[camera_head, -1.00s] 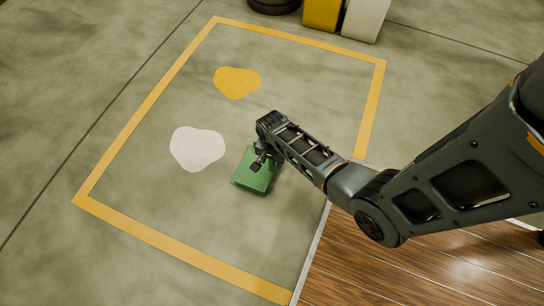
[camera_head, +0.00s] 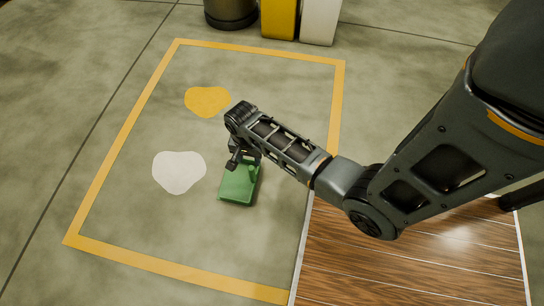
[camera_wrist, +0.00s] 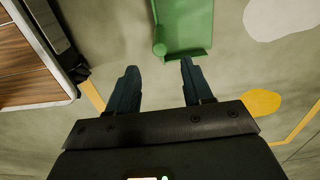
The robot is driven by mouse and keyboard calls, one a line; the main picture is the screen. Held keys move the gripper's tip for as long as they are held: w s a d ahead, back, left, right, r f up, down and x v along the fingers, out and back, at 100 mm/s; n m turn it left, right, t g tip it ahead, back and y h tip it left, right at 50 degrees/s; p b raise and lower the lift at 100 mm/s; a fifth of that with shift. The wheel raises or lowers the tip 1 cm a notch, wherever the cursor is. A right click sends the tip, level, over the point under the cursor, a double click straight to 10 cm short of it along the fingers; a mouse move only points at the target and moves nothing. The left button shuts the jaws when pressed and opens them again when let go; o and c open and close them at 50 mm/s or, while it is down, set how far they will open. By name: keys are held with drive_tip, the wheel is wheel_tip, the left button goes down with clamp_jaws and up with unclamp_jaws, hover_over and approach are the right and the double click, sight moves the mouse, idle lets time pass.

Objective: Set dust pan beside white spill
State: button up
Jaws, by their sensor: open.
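The green dust pan (camera_head: 239,184) lies on the concrete floor, just right of the white spill (camera_head: 179,171) with a narrow strip of bare floor between them. It also shows at the top of the wrist view (camera_wrist: 186,28), with the white spill (camera_wrist: 281,16) apart from it at the top right. The pan's rounded handle end is near the fingertips.
A yellow spill (camera_head: 207,101) lies farther back. Yellow tape (camera_head: 120,140) frames the floor area. A wooden platform (camera_head: 400,265) borders it at the right. A dark drum (camera_head: 231,12), a yellow bin (camera_head: 279,18) and a white bin (camera_head: 320,22) stand at the back.

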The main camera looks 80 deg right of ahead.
drive_tip(key=shift+s+a+f, duration=0.1)
drive_tip(key=shift+s+a, duration=0.1)
drive_tip(key=s+a+r+n+t+h, duration=0.2)
drive_tip(key=s+a+r+n+t, duration=0.5)
drive_tip(key=s+a+r+n, duration=0.25)
drive_tip(key=s+a+r+n+t, duration=0.2)
drive_tip(key=r, duration=0.7)
drive_tip(key=s+a+r+n+t+y, duration=0.1)
drive_tip(key=s+a+r+n+t, duration=0.1)
drive_tip(key=r, duration=0.7)
drive_tip(key=s+a+r+n+t+y, duration=0.1)
drive_tip(key=s+a+r+n+t, duration=0.2)
drive_tip(key=r, duration=0.7)
drive_tip(key=shift+n+t, duration=0.5)
drive_tip(key=shift+n, duration=0.05)
